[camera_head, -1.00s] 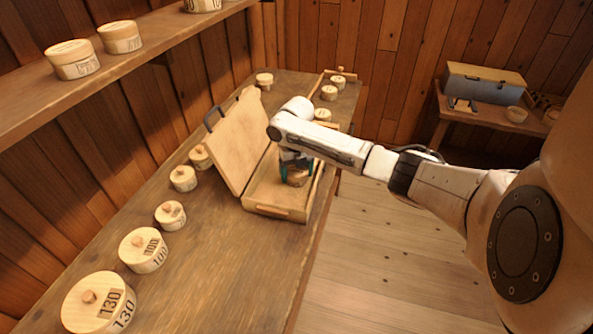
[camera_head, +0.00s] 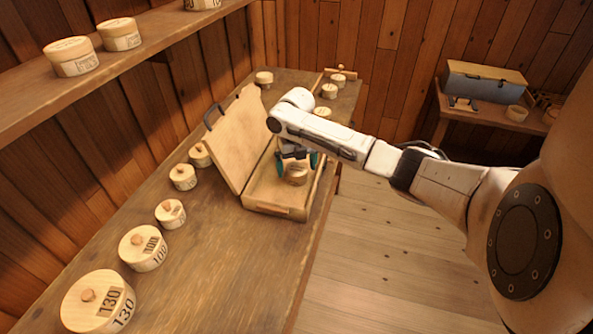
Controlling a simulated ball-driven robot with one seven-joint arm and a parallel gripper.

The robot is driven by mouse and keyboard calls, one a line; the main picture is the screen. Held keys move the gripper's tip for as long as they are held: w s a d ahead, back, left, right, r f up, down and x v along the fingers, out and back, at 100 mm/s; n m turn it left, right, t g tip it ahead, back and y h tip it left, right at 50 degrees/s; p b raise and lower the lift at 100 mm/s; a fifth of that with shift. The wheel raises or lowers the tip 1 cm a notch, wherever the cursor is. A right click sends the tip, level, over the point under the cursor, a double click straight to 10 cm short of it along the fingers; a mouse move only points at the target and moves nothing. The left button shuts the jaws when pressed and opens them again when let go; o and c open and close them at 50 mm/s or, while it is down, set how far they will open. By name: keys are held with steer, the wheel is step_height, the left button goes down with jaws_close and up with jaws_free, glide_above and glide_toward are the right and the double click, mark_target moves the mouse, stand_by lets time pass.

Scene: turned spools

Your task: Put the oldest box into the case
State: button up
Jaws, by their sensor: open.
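The wooden case (camera_head: 275,211) stands open on the workbench, its lid (camera_head: 236,140) tilted back to the left with a dark handle. A small round wooden box (camera_head: 296,174) is inside the case, below my gripper (camera_head: 297,161). My gripper is open, with its teal fingertips apart on either side of the box's upper part. Several round lidded boxes stand on the bench left of the case, among them one marked 130 (camera_head: 98,302) and one marked 100 (camera_head: 143,248). Markings on the smaller ones are too small to read.
More round boxes (camera_head: 72,57) sit on the wall shelf (camera_head: 30,100) at upper left, and several stand at the bench's far end (camera_head: 329,91). A grey-blue chest (camera_head: 485,84) is on a side table. The bench front (camera_head: 230,270) is clear.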

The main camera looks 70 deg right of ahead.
mark_target(296, 168)
step_height(296, 168, up, 10)
steer(key=b, duration=0.1)
steer(key=shift+c, duration=0.3)
stand_by(1.1)
